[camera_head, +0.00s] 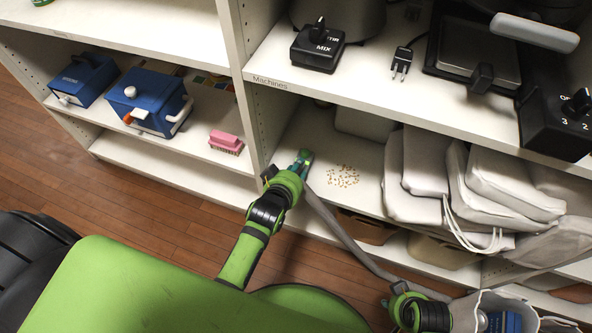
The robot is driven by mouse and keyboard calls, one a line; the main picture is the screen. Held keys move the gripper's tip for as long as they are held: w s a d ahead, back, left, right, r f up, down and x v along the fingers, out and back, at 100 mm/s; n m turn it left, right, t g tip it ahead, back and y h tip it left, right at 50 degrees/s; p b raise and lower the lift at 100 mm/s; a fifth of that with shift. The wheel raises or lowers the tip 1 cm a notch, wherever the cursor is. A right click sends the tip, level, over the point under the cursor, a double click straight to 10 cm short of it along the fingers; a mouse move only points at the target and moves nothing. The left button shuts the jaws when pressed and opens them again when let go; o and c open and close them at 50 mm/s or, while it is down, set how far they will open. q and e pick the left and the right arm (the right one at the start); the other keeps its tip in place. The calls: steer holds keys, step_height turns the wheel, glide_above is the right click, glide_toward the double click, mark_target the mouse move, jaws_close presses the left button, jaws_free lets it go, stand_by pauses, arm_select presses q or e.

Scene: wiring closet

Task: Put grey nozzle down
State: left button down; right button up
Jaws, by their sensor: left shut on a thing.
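My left gripper (300,164) reaches into the compartment below the "Machines" shelf, close to the upright divider. It is shut on the grey nozzle, which is mostly hidden by the gripper and wrist. A grey hose (345,237) runs from beside the gripper down to the lower right, past my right arm. A patch of tan crumbs (343,176) lies on the shelf board just right of the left gripper. My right gripper (441,316) is at the bottom right, beside a light grey bag (466,312) with a blue thing in it; its fingers are not clear.
Folded grey bags (478,185) fill the right of the compartment. Black appliances (318,47) stand on the shelf above. Blue machines (147,101) and a pink brush (226,141) are on the left shelves. Bare board (345,150) shows around the crumbs.

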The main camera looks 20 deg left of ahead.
arm_select(q)
steer(key=c, duration=0.9)
jaws_free()
steer(key=shift+f, duration=0.15)
steer(key=shift+c, duration=0.2)
steer(key=shift+s, duration=0.1)
